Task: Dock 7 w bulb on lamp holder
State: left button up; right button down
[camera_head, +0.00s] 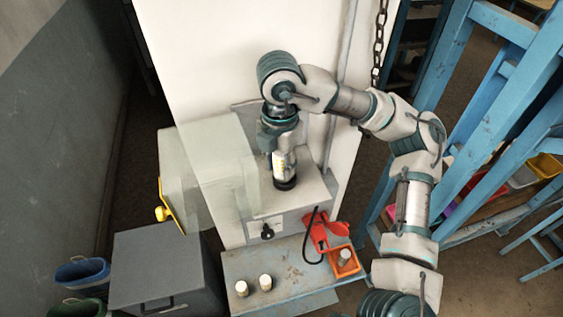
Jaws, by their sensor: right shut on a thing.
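My right arm reaches in from the lower right, and my right gripper (283,155) points down over the grey metal box (310,195) in the middle. It is shut on a pale upright bulb (281,164) with a yellowish mark; the fingers partly hide it. A dark round lamp holder (285,184) is on the box top directly under the bulb. I cannot tell whether the bulb is seated in it or just above it. My left gripper is not in view.
A clear hinged cover (215,170) with a yellow handle (170,207) stands left of the holder. Below are a shelf (290,300) with two white-topped cylinders (253,285), an orange tray (345,270), and a red item (322,232) with black cable. Blue frames stand right.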

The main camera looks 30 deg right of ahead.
jog(key=shift+r, duration=0.75)
jog(key=shift+d, duration=0.1)
jog(key=shift+s+d, duration=0.1)
dwell(0.5)
jog(key=shift+f+b, duration=1)
jog(key=shift+f, duration=0.25)
jog(key=shift+r, duration=0.15)
dwell(0.5)
jog(key=shift+r+p, duration=0.7)
jog(key=shift+p, duration=0.15)
jog(key=shift+f+b, duration=0.8)
jog(key=shift+f, duration=0.25)
dwell(0.5)
